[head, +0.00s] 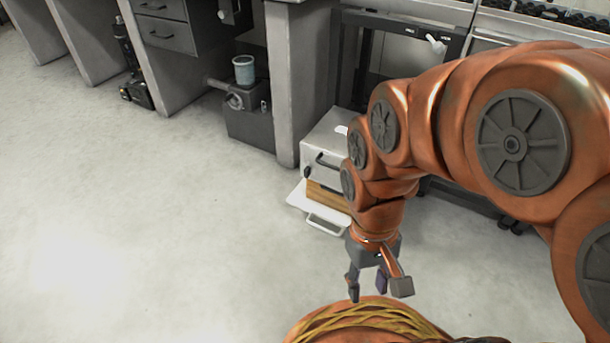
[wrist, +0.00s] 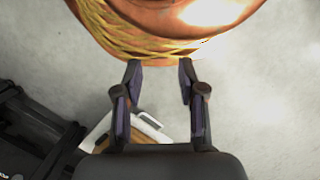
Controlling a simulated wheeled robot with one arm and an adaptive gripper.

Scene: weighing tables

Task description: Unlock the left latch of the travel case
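I cannot make out for certain which thing is the travel case, and no latch can be told apart. A pale box (head: 318,146) with a dark handle stands on the floor in the head view, partly behind my arm. In front of it lies a white panel (head: 298,197) with a handle and a wooden-brown block (head: 326,197). The white panel (wrist: 98,134) also shows in the wrist view, partly behind my gripper. My gripper (head: 368,289) is open and empty, nearer to me than these things. Its spread fingers (wrist: 160,75) point toward my own base in the wrist view.
Grey desks with drawers (head: 166,34) line the back. A dark machine with a pale blue cup (head: 244,70) stands under a desk. A small black and yellow device (head: 135,92) is on the floor further left. Dark equipment (wrist: 30,140) is at lower left in the wrist view. The left floor is clear.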

